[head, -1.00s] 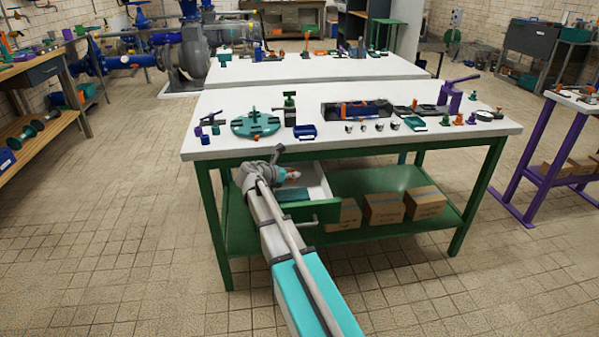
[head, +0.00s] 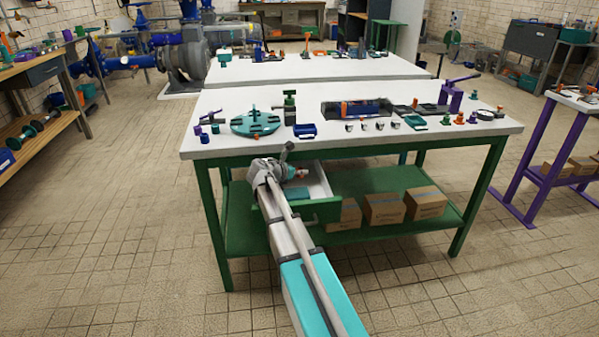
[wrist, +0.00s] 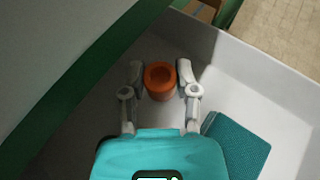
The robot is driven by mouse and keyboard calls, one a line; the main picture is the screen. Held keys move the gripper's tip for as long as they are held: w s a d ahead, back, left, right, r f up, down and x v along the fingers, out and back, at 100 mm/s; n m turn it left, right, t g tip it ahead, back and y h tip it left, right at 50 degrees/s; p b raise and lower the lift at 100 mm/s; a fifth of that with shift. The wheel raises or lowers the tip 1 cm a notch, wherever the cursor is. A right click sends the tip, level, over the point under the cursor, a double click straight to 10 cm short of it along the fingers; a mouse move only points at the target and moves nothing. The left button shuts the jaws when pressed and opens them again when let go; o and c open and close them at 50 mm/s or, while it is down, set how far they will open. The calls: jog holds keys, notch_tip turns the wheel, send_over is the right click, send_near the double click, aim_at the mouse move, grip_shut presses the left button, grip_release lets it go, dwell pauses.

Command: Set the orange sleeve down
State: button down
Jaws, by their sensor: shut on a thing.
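The orange sleeve (wrist: 160,80) is a short round hollow piece, seen from above between the two grey fingers of my gripper (wrist: 158,82) in the wrist view. My gripper is shut on it. The open white drawer (wrist: 280,65) lies below and around them. I cannot tell whether the sleeve touches the drawer floor. In the head view, my gripper (head: 297,174) is inside the drawer (head: 320,182) under the table's front edge. A bit of orange (head: 304,172) shows at its tip; my arm hides part of the drawer.
A teal textured block (wrist: 238,145) lies in the drawer, right of my gripper. The green table edge (wrist: 110,60) runs close on the left. The white tabletop (head: 350,145) above carries several tools and parts. Cardboard boxes (head: 385,208) stand on the lower shelf.

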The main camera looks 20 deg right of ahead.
jog(key=shift+f+b, duration=0.3)
jog(key=shift+f+b, duration=0.3)
jog(key=shift+c, duration=1.8)
grip_release()
jog(key=shift+r, duration=0.2)
jog(key=shift+r+p, duration=0.65)
jog(key=shift+p, duration=0.2)
jog(key=p+v, duration=0.4)
jog(key=v, duration=0.8)
jog(key=shift+f, duration=0.2)
